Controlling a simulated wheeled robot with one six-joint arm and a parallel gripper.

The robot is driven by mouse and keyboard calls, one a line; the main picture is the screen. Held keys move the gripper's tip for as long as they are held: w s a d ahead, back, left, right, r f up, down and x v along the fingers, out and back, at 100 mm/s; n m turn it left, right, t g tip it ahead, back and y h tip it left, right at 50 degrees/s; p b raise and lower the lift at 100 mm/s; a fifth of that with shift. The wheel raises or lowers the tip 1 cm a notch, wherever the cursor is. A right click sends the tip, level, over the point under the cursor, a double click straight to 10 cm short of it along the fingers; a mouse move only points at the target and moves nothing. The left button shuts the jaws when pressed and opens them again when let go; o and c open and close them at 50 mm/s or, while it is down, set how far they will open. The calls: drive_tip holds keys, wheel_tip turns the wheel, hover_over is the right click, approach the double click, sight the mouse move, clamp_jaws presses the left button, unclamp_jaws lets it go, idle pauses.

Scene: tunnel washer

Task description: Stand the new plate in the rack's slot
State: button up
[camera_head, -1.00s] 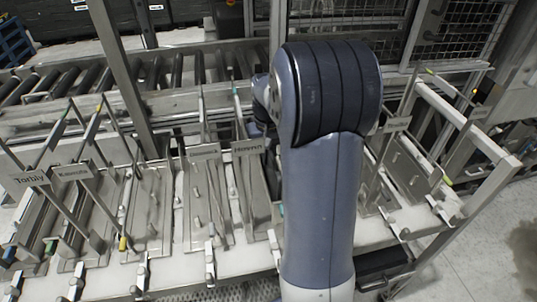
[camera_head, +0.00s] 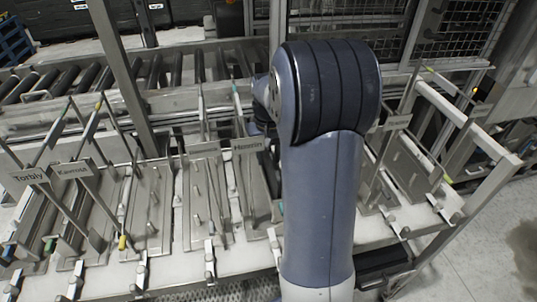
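The rack is a long white rail (camera_head: 190,277) with several metal slots and pegs along it. Metal plates lean in the slots, some with name labels. Another small label (camera_head: 397,122) shows right of my arm. I cannot tell which plate is the new one. My large blue-grey arm covers the middle of the rack, and my gripper is hidden behind it.
A roller conveyor (camera_head: 150,75) runs behind the rack. A grey upright post (camera_head: 122,75) stands left of centre. Wire mesh guarding (camera_head: 460,30) is at the back right. A pale metal frame (camera_head: 480,140) closes the rack's right end, with open floor (camera_head: 500,245) beyond it.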

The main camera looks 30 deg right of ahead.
wheel_tip(320, 180, up, 11)
drive_tip(key=shift+f, duration=0.1)
idle(0.4)
wheel_tip(320, 180, down, 11)
drive_tip(key=shift+r, duration=0.3)
idle(0.5)
drive_tip(key=shift+r, duration=0.1)
